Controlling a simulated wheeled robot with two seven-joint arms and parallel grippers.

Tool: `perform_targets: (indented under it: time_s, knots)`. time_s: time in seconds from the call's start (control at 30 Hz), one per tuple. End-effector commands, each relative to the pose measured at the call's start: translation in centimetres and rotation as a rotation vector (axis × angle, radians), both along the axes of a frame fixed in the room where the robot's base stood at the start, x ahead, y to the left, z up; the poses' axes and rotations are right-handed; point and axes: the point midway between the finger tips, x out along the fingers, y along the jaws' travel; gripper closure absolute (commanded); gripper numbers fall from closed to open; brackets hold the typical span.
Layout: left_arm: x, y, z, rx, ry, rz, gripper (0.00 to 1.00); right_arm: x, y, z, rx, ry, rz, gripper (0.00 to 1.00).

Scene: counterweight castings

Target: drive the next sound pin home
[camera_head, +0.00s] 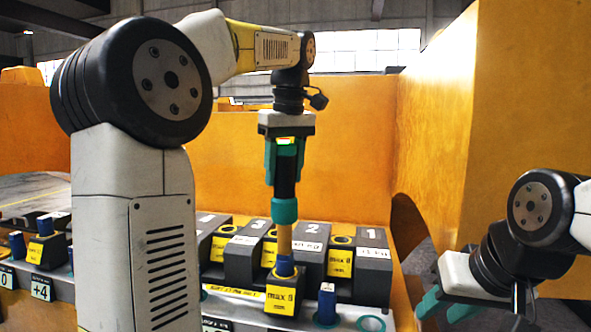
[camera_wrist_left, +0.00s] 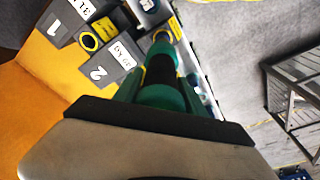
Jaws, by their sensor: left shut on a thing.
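My left gripper (camera_head: 285,165) is shut on an upright driving tool with a black body (camera_head: 285,182), a teal collar (camera_head: 285,211) and a tan shaft (camera_head: 284,240). The shaft's lower end stands over a blue pin (camera_head: 285,266) at a dark block with a yellow "max 8" label (camera_head: 281,292); whether they touch is not clear. In the left wrist view the tool (camera_wrist_left: 160,72) points away from the gripper. Another blue pin (camera_head: 326,300) stands in a teal ring to the right. My right gripper (camera_head: 446,306) is empty, its teal fingers apart, at the lower right.
Dark numbered castings 1 (camera_head: 374,236), 2 (camera_head: 313,230) and 3 (camera_head: 258,226) stand in a row behind, with yellow-labelled blocks between them. More blue pins (camera_head: 17,244) stand at left near a "+4" plate (camera_head: 41,288). Orange walls (camera_head: 335,150) enclose the back and right.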

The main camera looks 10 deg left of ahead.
Motion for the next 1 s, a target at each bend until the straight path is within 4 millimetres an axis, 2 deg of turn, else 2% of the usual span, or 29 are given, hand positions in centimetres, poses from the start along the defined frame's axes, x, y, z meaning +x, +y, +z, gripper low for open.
perform_targets:
  time_s: [1.0]
  knots:
    - [0.1,0.0,-0.8,-0.001,-0.006,0.0,1.0,0.0,0.0,0.0,0.0,0.0,0.0,0.64]
